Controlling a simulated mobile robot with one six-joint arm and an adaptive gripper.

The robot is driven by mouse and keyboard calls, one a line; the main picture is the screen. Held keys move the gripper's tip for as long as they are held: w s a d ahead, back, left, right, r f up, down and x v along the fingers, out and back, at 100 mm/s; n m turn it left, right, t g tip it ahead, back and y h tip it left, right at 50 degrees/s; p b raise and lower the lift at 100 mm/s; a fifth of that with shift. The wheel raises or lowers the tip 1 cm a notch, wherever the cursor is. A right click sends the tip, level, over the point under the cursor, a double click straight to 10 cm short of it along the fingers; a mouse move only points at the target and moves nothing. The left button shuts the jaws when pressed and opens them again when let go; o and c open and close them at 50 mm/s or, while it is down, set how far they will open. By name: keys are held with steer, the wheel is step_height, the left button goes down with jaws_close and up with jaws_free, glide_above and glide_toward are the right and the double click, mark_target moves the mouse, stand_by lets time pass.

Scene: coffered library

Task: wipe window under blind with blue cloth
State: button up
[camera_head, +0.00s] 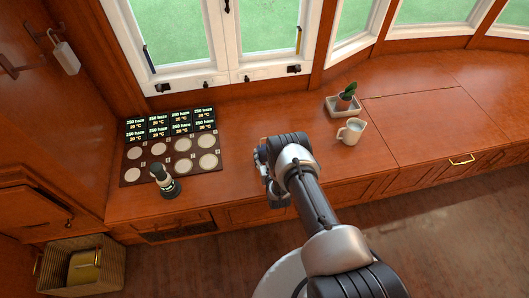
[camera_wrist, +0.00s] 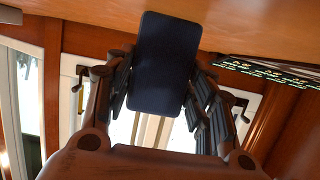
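A dark blue flat piece with rounded corners (camera_wrist: 163,62), which I take for the blue cloth, sits between the fingers of my gripper (camera_wrist: 160,82) in the wrist view. The fingers close in on both its sides. In the head view my gripper (camera_head: 268,172) is over the front of the wooden counter, partly hidden by my wrist; the cloth cannot be made out there. White-framed windows (camera_head: 168,30) stand behind the counter, with a second pane (camera_head: 268,25) to the right. They also show in the wrist view (camera_wrist: 150,130). No blind is visible.
The counter (camera_head: 260,120) holds a dark panel with round discs (camera_head: 172,145), a black-and-cream upright tool (camera_head: 164,181), a mug (camera_head: 351,131) and a potted cactus (camera_head: 346,97) on a tray. A crate (camera_head: 112,262) stands lower left.

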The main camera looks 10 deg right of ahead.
steer(key=c, duration=0.5)
steer(key=shift+r+p, duration=1.95)
steer(key=shift+r, duration=0.55)
